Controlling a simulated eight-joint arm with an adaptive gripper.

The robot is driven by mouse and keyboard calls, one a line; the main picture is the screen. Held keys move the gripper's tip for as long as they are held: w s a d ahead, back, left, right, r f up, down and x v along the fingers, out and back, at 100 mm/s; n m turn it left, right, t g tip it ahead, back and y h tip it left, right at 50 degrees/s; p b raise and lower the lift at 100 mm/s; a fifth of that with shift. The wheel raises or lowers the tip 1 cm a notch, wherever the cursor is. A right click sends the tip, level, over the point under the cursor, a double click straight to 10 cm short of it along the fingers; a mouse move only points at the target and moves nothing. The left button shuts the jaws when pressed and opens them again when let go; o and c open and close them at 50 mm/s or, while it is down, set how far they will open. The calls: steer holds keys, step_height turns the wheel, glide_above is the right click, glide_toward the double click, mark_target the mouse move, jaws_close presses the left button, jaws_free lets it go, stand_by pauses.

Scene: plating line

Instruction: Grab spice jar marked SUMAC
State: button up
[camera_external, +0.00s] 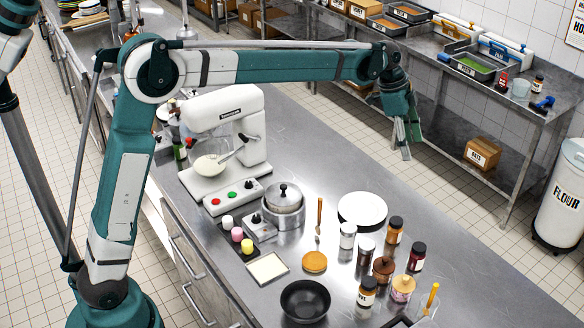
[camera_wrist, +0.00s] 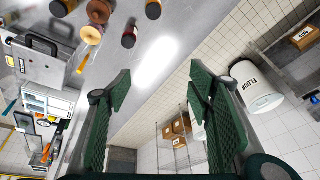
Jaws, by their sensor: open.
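Several small jars stand on the steel counter (camera_external: 480,286); their labels are too small to read, so I cannot confirm which is marked SUMAC. A dark red jar with a dark lid (camera_external: 417,257) stands at the right of the group. A dark red jar also shows near the top of the wrist view (camera_wrist: 130,37). Amber jars stand behind it (camera_external: 395,230) and nearer the front (camera_external: 367,291). My gripper (camera_external: 407,148) is raised in the air beyond the jars, toward the counter's far edge. In the wrist view its green fingers (camera_wrist: 160,85) are apart with nothing between them.
A white mixer (camera_external: 230,135) stands at left.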

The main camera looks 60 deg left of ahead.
glide_above(419, 247)
steer(key=shift+n+h, duration=0.4)
steer(key=f, duration=3)
steer(key=shift+s+a+f, duration=0.15)
steer(key=shift+a+f, duration=0.2)
steer(key=shift+f, duration=0.05)
steer(key=shift+x, duration=1.25)
steer(key=shift+p+x, duration=0.3)
steer(key=shift+x, duration=2.35)
steer(key=shift+c, duration=0.5)
steer(key=shift+s, duration=0.1)
steer(key=c, duration=1)
